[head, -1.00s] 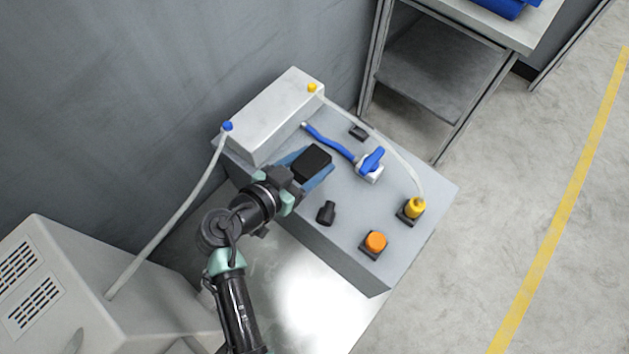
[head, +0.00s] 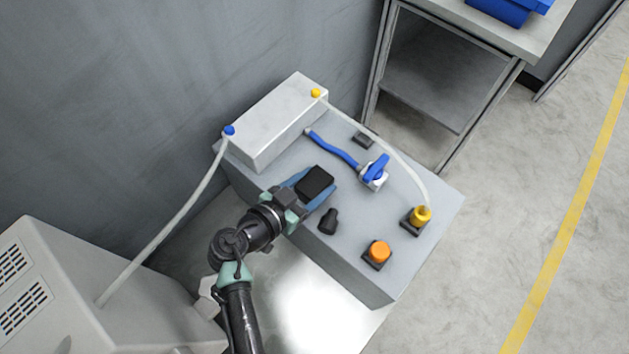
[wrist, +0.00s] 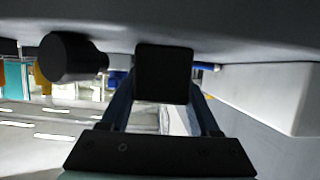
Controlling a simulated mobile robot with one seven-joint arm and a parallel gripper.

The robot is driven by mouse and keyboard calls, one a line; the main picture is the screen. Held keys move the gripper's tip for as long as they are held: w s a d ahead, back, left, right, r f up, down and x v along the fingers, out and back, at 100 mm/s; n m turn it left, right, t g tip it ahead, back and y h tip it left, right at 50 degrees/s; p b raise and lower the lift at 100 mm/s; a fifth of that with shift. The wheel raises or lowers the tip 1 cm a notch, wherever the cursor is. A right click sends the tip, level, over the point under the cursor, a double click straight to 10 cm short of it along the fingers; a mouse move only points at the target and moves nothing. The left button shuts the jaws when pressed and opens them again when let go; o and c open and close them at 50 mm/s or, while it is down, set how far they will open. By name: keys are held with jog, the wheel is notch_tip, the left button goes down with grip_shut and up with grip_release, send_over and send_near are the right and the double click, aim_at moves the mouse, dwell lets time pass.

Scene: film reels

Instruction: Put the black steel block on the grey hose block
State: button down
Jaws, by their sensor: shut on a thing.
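The black steel block (head: 317,181) is dark and squarish, held between the blue fingers of my gripper (head: 309,188). In the wrist view the black block (wrist: 164,72) sits between the fingertips. My gripper is shut on it, over the left part of a grey cabinet top. Whether the block touches the top is unclear. The pale grey block with the hose fittings (head: 272,125), likely the hose block, lies at the top's back left, behind my gripper and apart from it. It also shows at the right of the wrist view (wrist: 270,90).
On the grey cabinet top (head: 372,222) stand a small black knob (head: 328,221) near my gripper, an orange button (head: 379,252), a yellow hose fitting (head: 421,215), a blue-handled valve (head: 375,172) and a small dark block (head: 363,140). A pale hose arches from the hose block to the yellow fitting.

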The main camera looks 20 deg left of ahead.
jog(key=shift+c, duration=0.6)
grip_release()
